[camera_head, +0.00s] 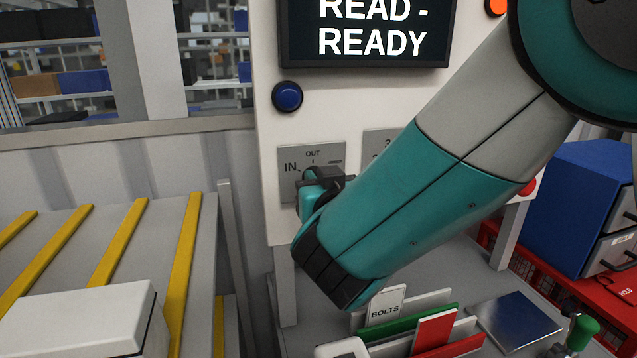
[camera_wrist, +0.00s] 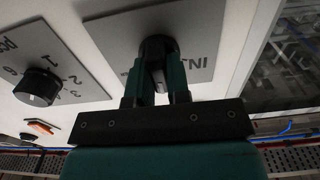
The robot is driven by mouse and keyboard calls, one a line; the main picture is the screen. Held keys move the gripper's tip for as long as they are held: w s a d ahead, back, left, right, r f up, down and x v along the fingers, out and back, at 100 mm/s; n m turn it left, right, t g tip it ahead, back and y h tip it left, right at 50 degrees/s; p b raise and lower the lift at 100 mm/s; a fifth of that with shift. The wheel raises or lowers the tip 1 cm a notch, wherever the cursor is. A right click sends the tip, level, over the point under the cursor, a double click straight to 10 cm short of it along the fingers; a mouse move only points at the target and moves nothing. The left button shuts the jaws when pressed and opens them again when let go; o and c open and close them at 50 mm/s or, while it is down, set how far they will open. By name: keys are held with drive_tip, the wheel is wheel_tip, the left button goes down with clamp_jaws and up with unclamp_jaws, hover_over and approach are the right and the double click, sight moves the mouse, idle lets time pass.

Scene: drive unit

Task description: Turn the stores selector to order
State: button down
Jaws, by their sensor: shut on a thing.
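The selector plate (camera_head: 288,160) is grey, on the white panel's front. It shows IN at left, OUT at top and a third mark at right too small to read. In the wrist view the plate (camera_wrist: 197,62) appears upside down, with a round black knob (camera_wrist: 157,45) on it. My gripper (camera_wrist: 156,80) is shut on this knob, one finger on each side. In the head view my gripper (camera_head: 322,183) is at the plate, and my arm hides much of the panel. The knob's pointer and exact setting are hidden by the fingers.
A numbered plate (camera_wrist: 62,60) with another black knob (camera_wrist: 38,87) is beside the selector. A screen (camera_head: 370,35) above reads "READ - READY". A blue button (camera_head: 287,96) is between them. Below are a BOLTS card (camera_head: 386,305) and upright dividers. A yellow-striped rack (camera_head: 60,255) stands left.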

drive_tip(key=shift+f+m+b, duration=0.2)
drive_tip(key=shift+m+b, duration=0.1)
drive_tip(key=shift+b, duration=0.45)
drive_tip(key=m+b, duration=0.1)
drive_tip(key=b, duration=0.1)
drive_tip(key=m+b, duration=0.1)
drive_tip(key=b, duration=0.1)
drive_tip(key=shift+d+f+b, duration=0.1)
drive_tip(key=shift+f+b, duration=0.15)
drive_tip(key=shift+b, duration=0.15)
drive_tip(key=m+b, duration=0.3)
drive_tip(key=b, duration=0.5)
drive_tip(key=shift+f+m+b, duration=0.1)
drive_tip(key=shift+m+b, duration=0.2)
drive_tip(key=shift+b, duration=0.05)
drive_tip(key=m+b, duration=0.3)
drive_tip(key=b, duration=0.4)
drive_tip(key=shift+d+m+b, duration=0.1)
drive_tip(key=shift+m+b, duration=0.25)
drive_tip(key=shift+m, duration=0.05)
drive_tip(key=m+b, duration=0.1)
drive_tip(key=b, duration=0.1)
drive_tip(key=shift+r+m+b, duration=0.35)
drive_tip(key=shift+m, duration=0.05)
drive_tip(key=shift+r, duration=0.1)
drive_tip(key=c, duration=1.1)
unclamp_jaws()
